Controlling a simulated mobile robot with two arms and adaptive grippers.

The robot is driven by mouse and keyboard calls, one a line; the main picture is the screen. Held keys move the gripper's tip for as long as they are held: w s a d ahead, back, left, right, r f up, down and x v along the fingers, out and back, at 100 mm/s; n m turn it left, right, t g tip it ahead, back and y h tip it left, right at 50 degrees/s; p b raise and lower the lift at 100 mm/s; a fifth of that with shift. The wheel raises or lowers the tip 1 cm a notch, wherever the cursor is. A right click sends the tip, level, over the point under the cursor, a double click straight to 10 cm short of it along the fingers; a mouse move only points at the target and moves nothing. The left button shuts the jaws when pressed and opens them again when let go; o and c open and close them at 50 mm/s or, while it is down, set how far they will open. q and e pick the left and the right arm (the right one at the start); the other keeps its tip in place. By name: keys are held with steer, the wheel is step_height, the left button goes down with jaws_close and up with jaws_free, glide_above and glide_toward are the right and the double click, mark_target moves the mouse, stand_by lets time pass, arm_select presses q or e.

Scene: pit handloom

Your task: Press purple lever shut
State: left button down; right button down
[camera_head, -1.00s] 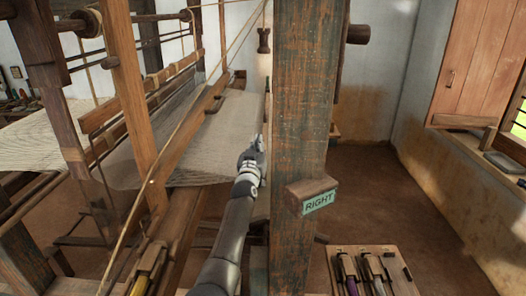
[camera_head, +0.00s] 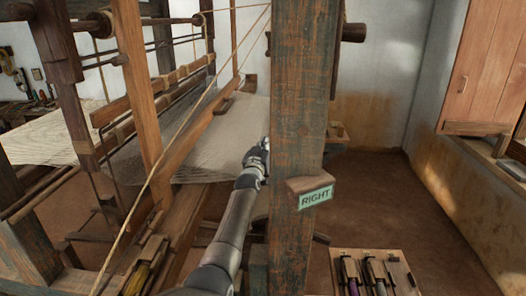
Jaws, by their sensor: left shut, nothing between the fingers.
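My left gripper (camera_head: 261,152) is at the picture's centre, at the end of my arm that reaches up from the bottom. It is shut and empty, beside the left edge of the thick wooden post (camera_head: 297,110); I cannot tell whether it touches it. My right gripper is not in view.
The loom's cloth (camera_head: 220,135) and slanting wooden beams fill the left. A yellow piece (camera_head: 140,279) sits in a wooden holder at lower left. The brown floor (camera_head: 385,190) at right is clear.

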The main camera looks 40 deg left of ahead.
arm_select(q)
steer(key=shift+r, duration=0.15)
steer(key=shift+r+p, duration=0.3)
steer(key=s+d+r, duration=0.1)
steer(key=s+r, duration=0.6)
steer(key=r, duration=0.3)
steer(key=shift+d, duration=0.4)
steer(key=shift+s, duration=0.1)
